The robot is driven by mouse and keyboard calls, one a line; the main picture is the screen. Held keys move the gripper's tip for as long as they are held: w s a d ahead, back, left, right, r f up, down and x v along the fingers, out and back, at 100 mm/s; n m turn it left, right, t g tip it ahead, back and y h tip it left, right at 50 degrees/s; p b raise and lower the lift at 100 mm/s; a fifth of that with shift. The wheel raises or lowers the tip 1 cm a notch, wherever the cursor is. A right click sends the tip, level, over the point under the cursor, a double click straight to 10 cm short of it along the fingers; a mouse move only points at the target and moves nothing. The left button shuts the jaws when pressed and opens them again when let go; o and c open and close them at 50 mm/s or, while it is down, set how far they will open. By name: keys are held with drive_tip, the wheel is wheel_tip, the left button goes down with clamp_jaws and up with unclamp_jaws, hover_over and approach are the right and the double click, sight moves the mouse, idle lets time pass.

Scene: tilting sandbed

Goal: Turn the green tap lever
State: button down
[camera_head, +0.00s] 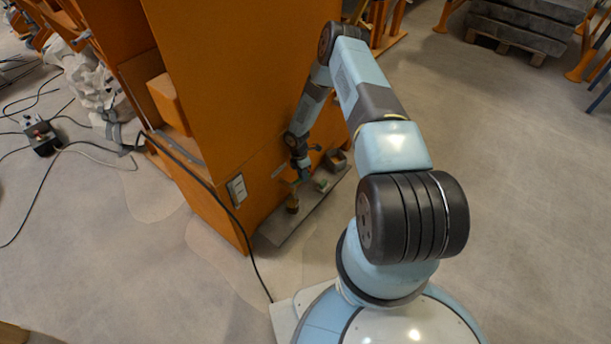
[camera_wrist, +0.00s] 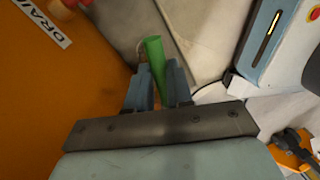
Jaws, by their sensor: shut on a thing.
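The green tap lever (camera_wrist: 154,52) stands between the two fingers of my gripper (camera_wrist: 159,82) in the wrist view. The gripper is shut on it, and the lever's tip sticks out beyond the fingertips. In the head view my gripper (camera_head: 302,172) is low at the front of the orange cabinet (camera_head: 215,70), just above a grey ledge (camera_head: 285,222). The lever is too small to make out clearly there. The tap body under the lever is mostly hidden by the fingers.
Small fittings stand on the ledge near my gripper. A black cable (camera_head: 215,195) runs down past the cabinet's corner. Open floor (camera_head: 510,190) lies to the right.

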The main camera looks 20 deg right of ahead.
drive_tip(key=c, duration=1.4)
unclamp_jaws()
drive_tip(key=shift+w+a, duration=0.15)
drive_tip(key=shift+a, duration=0.15)
drive_tip(key=o, duration=0.4)
drive_tip(key=shift+d, duration=0.3)
drive_tip(key=shift+c, duration=0.2)
drive_tip(key=shift+r, duration=0.15)
drive_tip(key=shift+r, duration=0.25)
wheel_tip(320, 180, up, 2)
drive_tip(key=shift+r, duration=0.15)
drive_tip(key=s+r, duration=0.9)
drive_tip(key=s, duration=0.5)
drive_tip(key=shift+a+r, duration=0.2)
drive_tip(key=shift+r, duration=0.2)
